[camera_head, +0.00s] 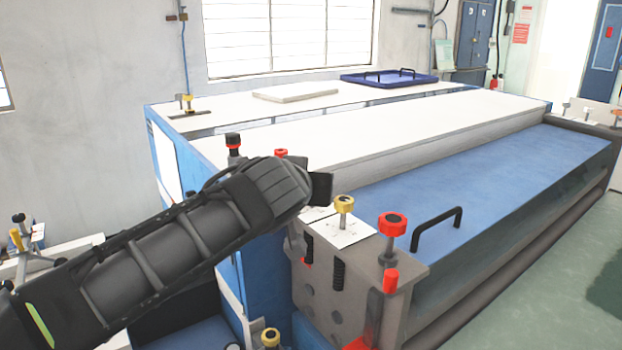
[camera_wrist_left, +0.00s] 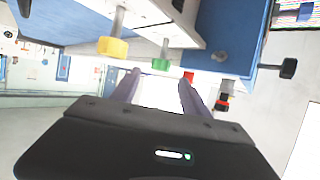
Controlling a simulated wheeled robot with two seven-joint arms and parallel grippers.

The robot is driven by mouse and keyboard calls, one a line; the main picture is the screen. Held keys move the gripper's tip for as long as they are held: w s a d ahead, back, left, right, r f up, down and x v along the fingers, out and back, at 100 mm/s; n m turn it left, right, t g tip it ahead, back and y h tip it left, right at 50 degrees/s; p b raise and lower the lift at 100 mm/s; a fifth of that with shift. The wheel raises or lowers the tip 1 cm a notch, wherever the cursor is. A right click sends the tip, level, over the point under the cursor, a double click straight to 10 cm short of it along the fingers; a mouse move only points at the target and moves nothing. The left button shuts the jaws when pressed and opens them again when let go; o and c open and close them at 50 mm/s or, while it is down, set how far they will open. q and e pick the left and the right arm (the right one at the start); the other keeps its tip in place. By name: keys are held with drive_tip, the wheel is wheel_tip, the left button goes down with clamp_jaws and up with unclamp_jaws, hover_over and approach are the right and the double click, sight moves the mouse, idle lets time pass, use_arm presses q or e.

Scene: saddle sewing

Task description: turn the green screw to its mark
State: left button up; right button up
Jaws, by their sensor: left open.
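The green screw (camera_wrist_left: 160,63) shows in the left wrist view, hanging head down in that tilted picture, just beyond the fingertips. In the head view it is hidden, apparently behind my left arm. My left gripper (camera_wrist_left: 159,80) is open, its two fingers apart on either side of the screw's line, with nothing seen held between them. In the head view my left gripper end (camera_head: 320,188) is over the machine's near corner; its fingertips cannot be made out. The screw's mark cannot be made out. My right gripper is in neither view.
A yellow screw (camera_head: 344,204) and a red-topped screw (camera_head: 392,224) stand close by on the grey end block (camera_head: 410,262). The yellow screw (camera_wrist_left: 113,47) is also beside the green one in the wrist view. A black handle (camera_head: 437,226) rises from the blue panel.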

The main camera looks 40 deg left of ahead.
use_arm(q)
drive_tip(key=p+x, duration=0.1)
drive_tip(key=x, duration=0.4)
drive_tip(key=shift+w+a, duration=0.1)
drive_tip(key=shift+w, duration=0.1)
clamp_jaws()
idle(0.4)
